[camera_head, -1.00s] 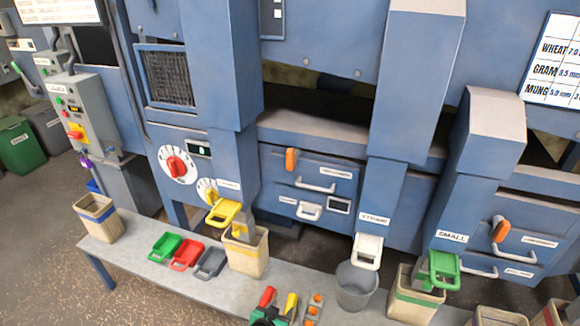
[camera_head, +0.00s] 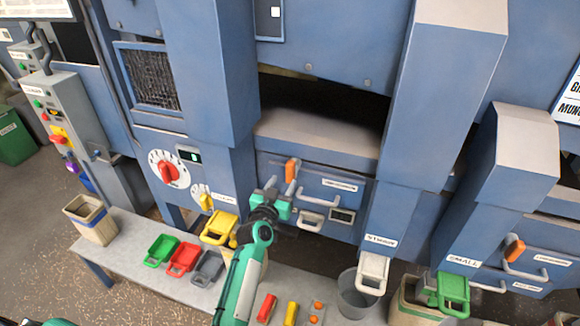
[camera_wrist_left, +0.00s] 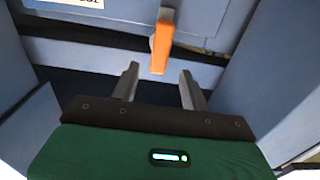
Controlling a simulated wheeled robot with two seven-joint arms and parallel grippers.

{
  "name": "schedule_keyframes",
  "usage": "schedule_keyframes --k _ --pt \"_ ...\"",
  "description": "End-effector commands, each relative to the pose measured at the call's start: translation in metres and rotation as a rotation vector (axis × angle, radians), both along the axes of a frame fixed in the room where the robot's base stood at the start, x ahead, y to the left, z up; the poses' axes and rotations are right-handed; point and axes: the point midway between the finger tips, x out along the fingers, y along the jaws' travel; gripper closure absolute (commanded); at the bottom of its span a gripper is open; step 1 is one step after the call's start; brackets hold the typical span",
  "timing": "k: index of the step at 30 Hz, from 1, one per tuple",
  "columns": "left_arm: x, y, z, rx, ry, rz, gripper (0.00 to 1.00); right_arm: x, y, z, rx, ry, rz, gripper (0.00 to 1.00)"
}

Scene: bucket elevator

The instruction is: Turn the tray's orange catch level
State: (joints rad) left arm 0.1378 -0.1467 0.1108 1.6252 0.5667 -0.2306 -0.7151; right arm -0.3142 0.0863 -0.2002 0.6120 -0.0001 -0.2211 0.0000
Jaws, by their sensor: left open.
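The orange catch (camera_head: 292,169) stands upright on the blue front of the middle tray (camera_head: 330,183), left of its pale bar handle (camera_head: 318,199). My left gripper (camera_head: 280,184) is open and empty, just below and in front of the catch. In the left wrist view the catch (camera_wrist_left: 161,42) is near vertical, just beyond the gap between the two fingertips (camera_wrist_left: 160,76). I cannot tell whether a finger touches it. My right gripper is not in view.
Another orange catch (camera_head: 513,248) is on the right-hand tray front. A white handle (camera_head: 311,221) sits below the middle tray. Yellow (camera_head: 219,227), white (camera_head: 374,272) and green (camera_head: 453,290) handled slides stick out at the spouts. A grey bench (camera_head: 135,249) holds bins and scoops.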

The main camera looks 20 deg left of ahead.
Motion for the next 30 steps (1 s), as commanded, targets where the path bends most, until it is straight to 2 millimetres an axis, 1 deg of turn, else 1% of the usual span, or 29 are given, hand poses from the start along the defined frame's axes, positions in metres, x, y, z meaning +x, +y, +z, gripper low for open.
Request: schedule_keyframes --k 1,7,9,13,19,27,28,30 --pt "0.01 -0.001 0.002 0.001 0.001 -0.002 0.55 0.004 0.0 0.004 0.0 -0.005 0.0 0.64" --pt "0.042 -0.001 0.002 0.002 0.001 -0.001 0.55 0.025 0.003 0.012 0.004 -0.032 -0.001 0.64" --pt "0.052 -0.001 0.001 0.001 0.001 0.0 0.55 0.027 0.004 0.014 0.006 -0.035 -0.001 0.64" --pt "0.065 -0.002 0.0 0.001 0.001 -0.001 0.55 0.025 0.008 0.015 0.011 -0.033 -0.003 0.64" --pt "0.075 -0.003 0.0 0.001 0.001 -0.001 0.55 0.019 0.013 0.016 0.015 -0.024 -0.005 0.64" --pt "0.076 -0.003 -0.001 0.001 0.001 -0.001 0.55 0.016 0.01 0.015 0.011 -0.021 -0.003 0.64" --pt "0.075 -0.003 -0.001 0.001 0.001 -0.001 0.56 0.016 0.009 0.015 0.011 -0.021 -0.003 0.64" --pt "0.075 -0.003 -0.001 0.001 0.001 -0.001 0.7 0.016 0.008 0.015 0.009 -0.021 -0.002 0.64"
